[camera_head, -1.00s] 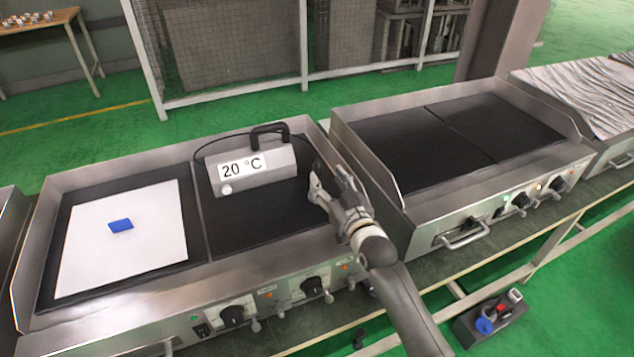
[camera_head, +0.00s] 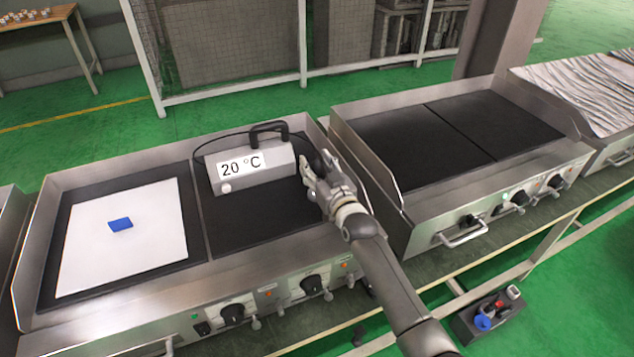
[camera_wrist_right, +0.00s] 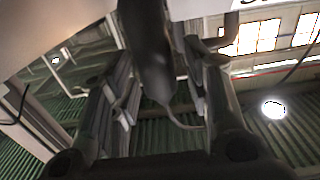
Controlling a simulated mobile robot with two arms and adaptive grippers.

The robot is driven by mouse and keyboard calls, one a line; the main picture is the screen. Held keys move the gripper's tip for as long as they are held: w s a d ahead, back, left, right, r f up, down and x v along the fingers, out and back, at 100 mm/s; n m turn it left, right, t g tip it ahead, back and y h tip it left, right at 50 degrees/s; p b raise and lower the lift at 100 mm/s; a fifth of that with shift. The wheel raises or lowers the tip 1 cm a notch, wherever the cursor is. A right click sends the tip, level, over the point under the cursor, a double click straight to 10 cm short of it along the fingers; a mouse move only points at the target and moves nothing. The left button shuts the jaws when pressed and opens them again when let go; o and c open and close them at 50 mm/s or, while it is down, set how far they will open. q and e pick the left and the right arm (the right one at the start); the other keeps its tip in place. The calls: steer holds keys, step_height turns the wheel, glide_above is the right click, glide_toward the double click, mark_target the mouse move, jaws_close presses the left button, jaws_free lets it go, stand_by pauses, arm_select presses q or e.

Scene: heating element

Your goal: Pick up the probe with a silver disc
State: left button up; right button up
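The thermometer box (camera_head: 255,168), a metal case with a black handle and a "20 °C" label, stands on the right half of the left griddle. A dark probe (camera_head: 312,155) is at its right end, partly hidden by my right gripper (camera_head: 317,168). In the right wrist view, the right gripper's two fingers (camera_wrist_right: 160,105) stand apart. A dark rounded shaft (camera_wrist_right: 148,50), apparently the probe, lies between them, with gaps beside it. A thin cord shows at its lower end. I cannot make out a silver disc. My left gripper is not in view.
A white sheet (camera_head: 155,245) with a blue block (camera_head: 120,225) lies on the left griddle's left half. The right griddle (camera_head: 400,150) is empty, and its raised side wall (camera_head: 365,165) is close to my right arm. A small dark box (camera_head: 490,315) stands low at right.

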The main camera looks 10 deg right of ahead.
jaws_close()
steer(key=shift+r, duration=0.1)
steer(key=shift+r, duration=0.65)
steer(key=s+r, duration=1.1)
steer(key=s, duration=0.2)
steer(key=shift+s+r, duration=0.3)
steer(key=shift+s, duration=0.1)
